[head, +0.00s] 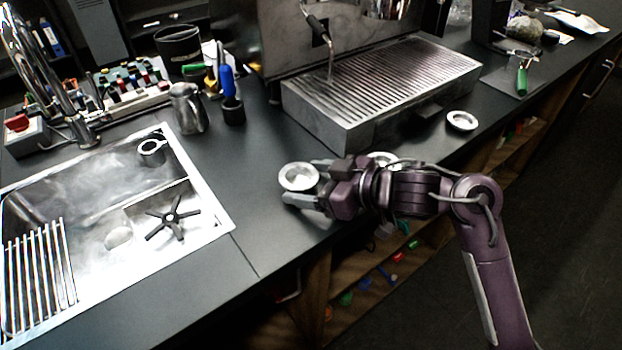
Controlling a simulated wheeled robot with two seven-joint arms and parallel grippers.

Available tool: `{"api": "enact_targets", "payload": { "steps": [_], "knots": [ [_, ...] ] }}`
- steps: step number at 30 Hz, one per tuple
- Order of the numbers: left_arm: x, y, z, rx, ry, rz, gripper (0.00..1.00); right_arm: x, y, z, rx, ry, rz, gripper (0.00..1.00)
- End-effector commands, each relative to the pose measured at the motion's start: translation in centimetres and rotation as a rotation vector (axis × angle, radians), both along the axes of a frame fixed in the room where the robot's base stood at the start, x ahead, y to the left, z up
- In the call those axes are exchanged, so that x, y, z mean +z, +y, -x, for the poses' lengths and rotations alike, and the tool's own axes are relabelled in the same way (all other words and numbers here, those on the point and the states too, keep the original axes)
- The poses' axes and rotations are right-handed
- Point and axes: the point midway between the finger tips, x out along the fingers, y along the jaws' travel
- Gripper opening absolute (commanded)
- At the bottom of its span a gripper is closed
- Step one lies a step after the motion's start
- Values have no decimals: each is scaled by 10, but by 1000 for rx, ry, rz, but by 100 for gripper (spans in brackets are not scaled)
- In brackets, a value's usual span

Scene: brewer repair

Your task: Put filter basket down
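A round, shiny metal filter basket (298,177) is at the front edge of the dark counter, left of the espresso machine's drip tray. My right gripper (304,180) reaches in from the right, with one finger on the far side of this basket and one on its near side, shut on it. Whether the basket touches the counter I cannot tell. Another round metal piece (384,159) shows partly behind my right wrist. A similar small round basket (462,120) sits on the counter to the right of the drip tray. My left gripper is not in view.
The slatted drip tray (385,85) stands behind my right arm. A sink (120,215) with a black star-shaped part (173,216) is at the left. A milk pitcher (188,108) and blue-handled tool (228,85) stand behind. Counter between sink and basket is clear.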

Motion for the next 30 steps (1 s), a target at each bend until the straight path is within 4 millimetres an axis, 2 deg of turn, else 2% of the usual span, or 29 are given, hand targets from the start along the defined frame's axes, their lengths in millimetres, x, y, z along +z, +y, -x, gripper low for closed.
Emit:
{"api": "enact_targets", "payload": {
  "steps": [3, 10, 13, 17, 24, 30],
  "knots": [
    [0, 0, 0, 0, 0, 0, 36, 0, 0, 0, 0, 0, 0, 86],
    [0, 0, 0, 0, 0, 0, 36, 1, 0, 0, 0, -1, -1, 86],
    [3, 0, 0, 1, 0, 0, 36, 7, 0, 0, -1, -3, -2, 86],
    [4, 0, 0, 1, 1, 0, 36, 12, -15, 8, -3, -3, 3, 86],
    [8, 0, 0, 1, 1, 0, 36, 32, -57, 34, -3, -2, 5, 86],
    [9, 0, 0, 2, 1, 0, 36, 45, -83, 50, -2, -2, 2, 86]
  ]
}}
